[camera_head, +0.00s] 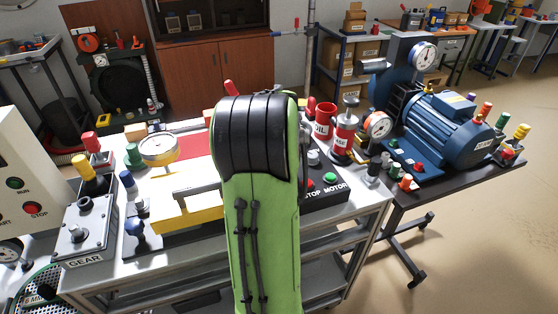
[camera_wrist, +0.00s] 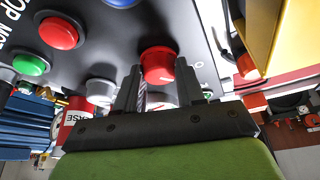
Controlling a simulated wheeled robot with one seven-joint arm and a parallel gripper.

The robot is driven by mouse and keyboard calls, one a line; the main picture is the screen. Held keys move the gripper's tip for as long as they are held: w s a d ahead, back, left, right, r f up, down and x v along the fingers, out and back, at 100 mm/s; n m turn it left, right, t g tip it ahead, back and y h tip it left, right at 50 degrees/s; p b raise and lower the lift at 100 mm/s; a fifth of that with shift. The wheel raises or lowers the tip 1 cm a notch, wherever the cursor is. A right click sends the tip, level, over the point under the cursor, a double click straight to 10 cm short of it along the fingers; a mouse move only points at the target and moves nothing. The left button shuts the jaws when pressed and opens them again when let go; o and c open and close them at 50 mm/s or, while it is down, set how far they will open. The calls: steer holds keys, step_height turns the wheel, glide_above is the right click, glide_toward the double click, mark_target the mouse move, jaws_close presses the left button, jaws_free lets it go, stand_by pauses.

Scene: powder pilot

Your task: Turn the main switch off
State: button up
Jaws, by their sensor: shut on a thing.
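In the wrist view a red knob (camera_wrist: 158,62) stands on a dark control panel (camera_wrist: 110,48). My gripper (camera_wrist: 158,80) has a finger on each side of the knob and is shut on it. Light marks show on the panel beside the knob, but I cannot read its setting or any name for it. In the head view the dark panel (camera_head: 340,197), lettered STOP and MOTOR, shows right of my green arm. My arm hides the gripper and the red knob there.
Near the knob are a red button (camera_wrist: 58,33), a green button (camera_wrist: 30,65) and a grey knob (camera_wrist: 100,90). A yellow block (camera_head: 185,214), a gauge (camera_head: 159,150) and a gear box (camera_head: 84,228) stand left on the bench. Red cans (camera_head: 325,116) and a blue motor (camera_head: 447,127) stand right.

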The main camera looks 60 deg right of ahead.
steer(key=o, duration=1)
steer(key=p+v, duration=0.4)
steer(key=v, duration=1.1)
steer(key=shift+s+a+r, duration=0.1)
steer(key=shift+a+r, duration=0.1)
steer(key=shift+r, duration=0.15)
